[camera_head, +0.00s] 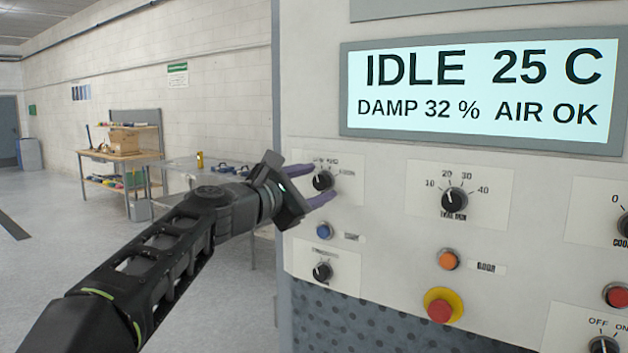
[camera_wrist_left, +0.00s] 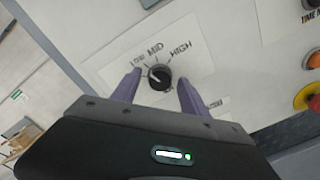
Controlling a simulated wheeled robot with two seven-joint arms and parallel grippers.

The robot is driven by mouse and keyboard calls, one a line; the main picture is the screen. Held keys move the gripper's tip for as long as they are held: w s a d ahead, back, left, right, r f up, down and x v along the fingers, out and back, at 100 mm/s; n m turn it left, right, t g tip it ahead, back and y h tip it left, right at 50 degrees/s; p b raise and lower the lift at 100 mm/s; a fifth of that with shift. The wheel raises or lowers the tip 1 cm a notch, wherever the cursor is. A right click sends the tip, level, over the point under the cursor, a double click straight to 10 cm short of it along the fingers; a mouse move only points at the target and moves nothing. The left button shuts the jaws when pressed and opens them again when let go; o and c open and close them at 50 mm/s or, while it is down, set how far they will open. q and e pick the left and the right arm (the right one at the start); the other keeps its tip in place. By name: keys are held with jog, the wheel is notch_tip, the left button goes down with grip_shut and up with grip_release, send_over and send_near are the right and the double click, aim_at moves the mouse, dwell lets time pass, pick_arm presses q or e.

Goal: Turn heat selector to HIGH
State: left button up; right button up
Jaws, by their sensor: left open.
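The heat selector (camera_head: 322,181) is a small black round knob on a white plate at the left of the machine panel. In the left wrist view the knob (camera_wrist_left: 160,78) has the labels LOW, MID and HIGH around its upper side, and its pale pointer mark seems to point up-left, near LOW. My left gripper (camera_head: 323,180) is open, with one purple finger on each side of the knob. In the left wrist view the open fingers (camera_wrist_left: 158,76) straddle the knob with visible gaps; I cannot tell whether the tips touch the plate. My right gripper is not in view.
The display (camera_head: 480,90) reads IDLE 25 C. A blue button (camera_head: 324,231) and another black knob (camera_head: 322,272) sit below the selector. A timer knob (camera_head: 454,199), orange button (camera_head: 448,260) and red stop button (camera_head: 441,307) are to the right. Open floor lies left.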

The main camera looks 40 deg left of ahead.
pick_arm(q)
jog(key=shift+c, duration=0.3)
grip_shut()
dwell(0.3)
